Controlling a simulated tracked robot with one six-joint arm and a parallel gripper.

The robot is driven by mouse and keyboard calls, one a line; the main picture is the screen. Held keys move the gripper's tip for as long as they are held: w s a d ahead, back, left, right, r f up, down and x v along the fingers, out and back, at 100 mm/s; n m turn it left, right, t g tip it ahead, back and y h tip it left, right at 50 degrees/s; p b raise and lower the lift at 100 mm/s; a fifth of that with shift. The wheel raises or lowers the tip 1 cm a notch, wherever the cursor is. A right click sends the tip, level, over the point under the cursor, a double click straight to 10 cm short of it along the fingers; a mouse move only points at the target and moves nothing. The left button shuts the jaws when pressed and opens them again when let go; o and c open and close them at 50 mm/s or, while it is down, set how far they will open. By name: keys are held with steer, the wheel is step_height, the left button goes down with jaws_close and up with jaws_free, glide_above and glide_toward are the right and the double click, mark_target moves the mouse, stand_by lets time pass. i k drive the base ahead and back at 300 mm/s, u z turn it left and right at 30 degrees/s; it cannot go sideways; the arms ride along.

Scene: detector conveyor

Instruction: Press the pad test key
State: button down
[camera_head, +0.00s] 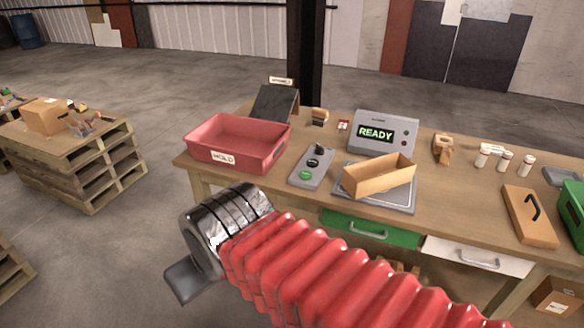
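A small grey control panel (326,168) lies on the workbench, left of the centre. It carries a green round key (305,175), a dark round key (313,163) and a black knob at its far end; their labels are too small to read. To its right a flat grey pad (398,205) holds an open cardboard box (378,181). Behind the pad a grey detector unit (400,122) shows "READY" in green. My gripper (187,279) is in front of and below the bench's left end, well apart from the panel. Only one grey finger part shows, so its opening is hidden.
A red bin (222,155) marked "HOLD" stands left of the panel, with a dark slanted board (273,103) behind. Several small bottles (505,160), a wooden lid with a black handle (530,216) and a green bin (572,215) are at right. A black post rises behind the bench.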

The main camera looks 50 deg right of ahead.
mark_target(305, 175)
steer(key=z, duration=0.1)
steer(key=i, duration=0.75)
steer(key=z, duration=0.7)
steer(key=i, duration=0.45)
steer(key=z, duration=0.3)
